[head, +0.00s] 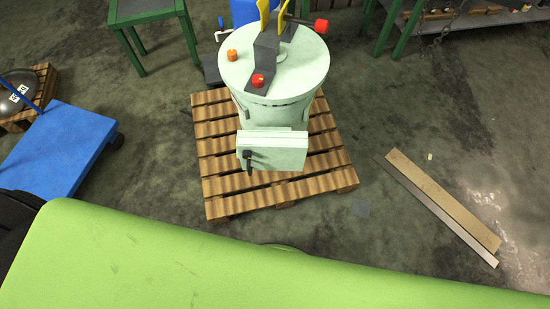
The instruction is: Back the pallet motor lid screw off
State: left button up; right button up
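A pale green motor housing (278,100) stands upright on a wooden pallet (225,190). Its round lid (295,65) faces up. On the lid are an orange knob-like piece (232,55) at the left and a red knob (258,80) on a dark grey bracket (266,48). Another red piece (321,26) sticks out at the right, and yellow parts (264,12) rise at the back. I cannot tell for certain which piece is the lid screw. A pale box (285,150) with a black handle (248,158) is on the front of the housing. Neither gripper is in view.
A blue cart (60,145) stands at the left, near another pallet (40,85) with a dark round object. A green-framed stand (150,14) is behind left, a shelf (470,20) behind right. Two planks (440,205) lie on the right floor. The floor between pallet and planks is mostly clear.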

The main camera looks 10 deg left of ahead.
aim_at(246, 155)
jog(key=u, duration=0.7)
